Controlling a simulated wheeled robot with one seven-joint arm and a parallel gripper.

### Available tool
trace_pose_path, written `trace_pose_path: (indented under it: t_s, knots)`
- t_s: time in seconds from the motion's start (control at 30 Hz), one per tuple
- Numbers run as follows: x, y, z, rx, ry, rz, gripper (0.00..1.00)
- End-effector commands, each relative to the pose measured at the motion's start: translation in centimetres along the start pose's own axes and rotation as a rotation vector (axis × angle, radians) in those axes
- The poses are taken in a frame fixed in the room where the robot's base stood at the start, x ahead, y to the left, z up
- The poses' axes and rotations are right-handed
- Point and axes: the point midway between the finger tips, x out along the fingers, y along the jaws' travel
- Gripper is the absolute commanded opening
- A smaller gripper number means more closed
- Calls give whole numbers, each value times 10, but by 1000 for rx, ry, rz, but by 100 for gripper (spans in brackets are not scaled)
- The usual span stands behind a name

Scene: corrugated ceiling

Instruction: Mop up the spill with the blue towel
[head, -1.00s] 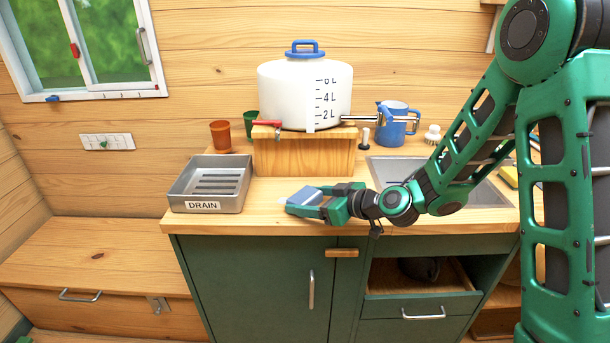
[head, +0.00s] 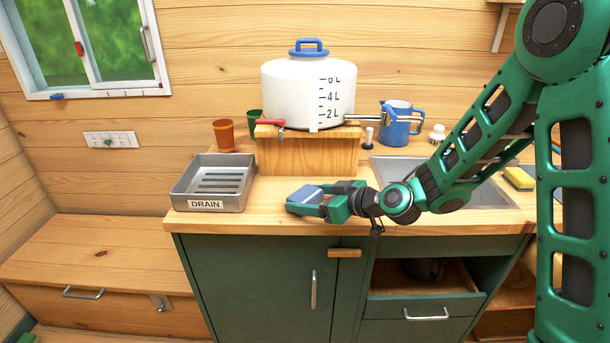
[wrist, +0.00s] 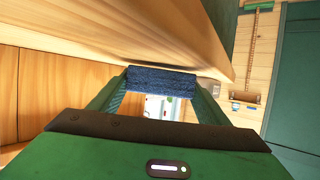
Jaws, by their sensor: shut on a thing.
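My gripper (head: 326,199) is low over the wooden counter, just in front of the block under the white tank. It is shut on the blue towel (head: 304,195), which shows as a small folded blue-grey pad at the fingertips. In the wrist view the towel (wrist: 160,82) spans the gap between the two green fingers as a dark blue fuzzy strip. The towel is at or very near the counter top; I cannot tell if it touches. I cannot make out a spill now; the towel and gripper may hide it.
A metal tray labelled DRAIN (head: 206,204) stands left of the towel. The white tank (head: 300,92) sits on a wooden block (head: 310,155) behind it. A blue jug (head: 397,120) stands by the sink (head: 470,190). A yellow sponge (head: 518,178) lies at right. The drawer below is open.

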Motion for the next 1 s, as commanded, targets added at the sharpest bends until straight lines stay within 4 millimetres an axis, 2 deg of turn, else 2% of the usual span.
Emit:
trace_pose_path:
  t_s: [0.03,0.57,0.7,1.0]
  knots:
    - [-3,-1,-12,-8,9,2,40]
    - [-19,-8,-62,-12,10,-8,40]
    - [-21,-8,-68,-10,8,-9,40]
    - [-22,-7,-68,-8,8,-7,40]
